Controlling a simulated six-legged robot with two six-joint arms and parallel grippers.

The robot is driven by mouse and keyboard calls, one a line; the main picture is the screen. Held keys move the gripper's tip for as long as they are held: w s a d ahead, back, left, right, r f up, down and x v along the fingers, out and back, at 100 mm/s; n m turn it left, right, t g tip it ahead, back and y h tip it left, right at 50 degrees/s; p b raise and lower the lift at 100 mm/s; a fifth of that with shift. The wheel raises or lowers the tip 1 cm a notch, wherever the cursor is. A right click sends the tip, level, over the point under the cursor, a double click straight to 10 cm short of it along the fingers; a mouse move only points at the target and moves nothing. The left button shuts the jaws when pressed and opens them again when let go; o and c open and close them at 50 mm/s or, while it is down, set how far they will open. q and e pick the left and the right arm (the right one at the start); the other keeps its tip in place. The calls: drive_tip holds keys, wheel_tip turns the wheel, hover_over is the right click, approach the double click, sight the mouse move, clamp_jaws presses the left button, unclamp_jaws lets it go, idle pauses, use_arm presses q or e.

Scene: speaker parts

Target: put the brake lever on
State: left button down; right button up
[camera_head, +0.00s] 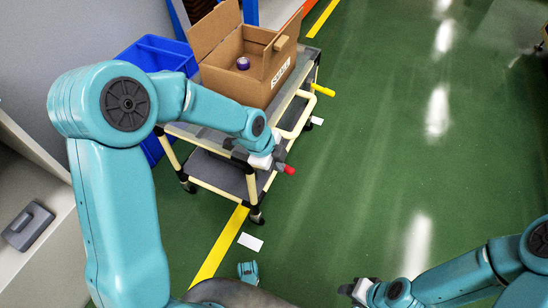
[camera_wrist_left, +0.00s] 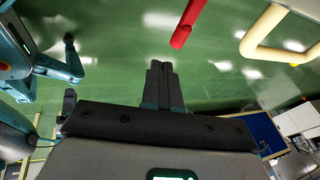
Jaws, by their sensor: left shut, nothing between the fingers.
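A red lever (camera_head: 287,169) sticks out at the near corner of the cart (camera_head: 212,146). It also shows in the left wrist view (camera_wrist_left: 187,24), just beyond my fingertips and slightly right. A yellow lever (camera_head: 322,90) sticks out at the cart's far corner. My left gripper (camera_head: 277,163) is beside the red lever, partly hidden by its own wrist. In the left wrist view its dark fingers (camera_wrist_left: 160,68) are together and empty, apart from the red lever in the picture. My right gripper (camera_head: 351,290) is low in the head view, away from the cart; its fingers are too small to read.
An open cardboard box (camera_head: 236,82) with a purple-topped item (camera_head: 243,63) stands on the cart. A cream push handle (camera_head: 300,117) lies along the cart's right end, near the red lever. A blue crate (camera_head: 160,53) is behind left. Green floor to the right is clear.

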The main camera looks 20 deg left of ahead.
sight(288, 171)
use_arm(q)
drive_tip(key=w+f, duration=0.1)
drive_tip(key=f, duration=0.1)
drive_tip(key=w+f+b, duration=0.1)
drive_tip(key=f, duration=0.1)
drive_tip(key=w+f+b, duration=0.1)
drive_tip(key=shift+w+d+f, duration=0.25)
drive_tip(key=shift+w+f, duration=0.05)
drive_tip(key=shift+f, duration=0.1)
use_arm(e)
drive_tip(key=shift+w+d+f, duration=0.1)
drive_tip(key=shift+d+f, duration=0.05)
drive_tip(key=shift+f, duration=0.5)
drive_tip(key=shift+w+d+f, duration=0.1)
drive_tip(key=shift+d+f, duration=0.05)
drive_tip(key=shift+f, duration=0.45)
use_arm(q)
drive_tip(key=shift+w+f, duration=0.1)
use_arm(e)
drive_tip(key=shift+s, duration=0.2)
